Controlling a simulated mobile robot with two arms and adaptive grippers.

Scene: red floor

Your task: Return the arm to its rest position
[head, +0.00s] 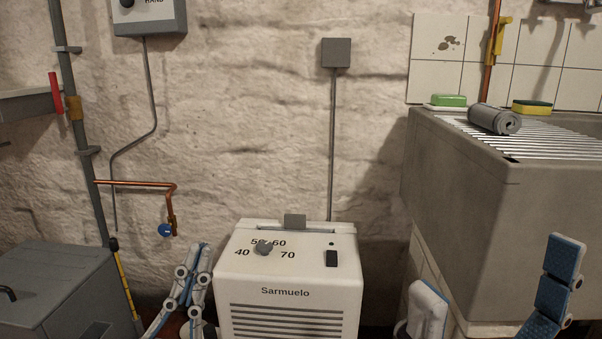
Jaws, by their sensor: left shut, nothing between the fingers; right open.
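My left gripper (200,250) is low in the head view, just left of the white Sarmuelo dehumidifier-like unit (289,276). Its fingers point up, come together at the tips and hold nothing. My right gripper (496,268) is at the lower right, in front of the stone sink (456,193). Its two blue-padded fingers are spread wide with nothing between them. Most of both arms is below the picture edge.
A grey lidded box (58,282) stands at the lower left, with a yellow-and-black stick (126,285) beside it. A copper pipe (140,184) with a blue knob (165,230) juts from the wall. A green soap bar (449,100), grey roll (495,119) and sponge (532,107) lie on the sink.

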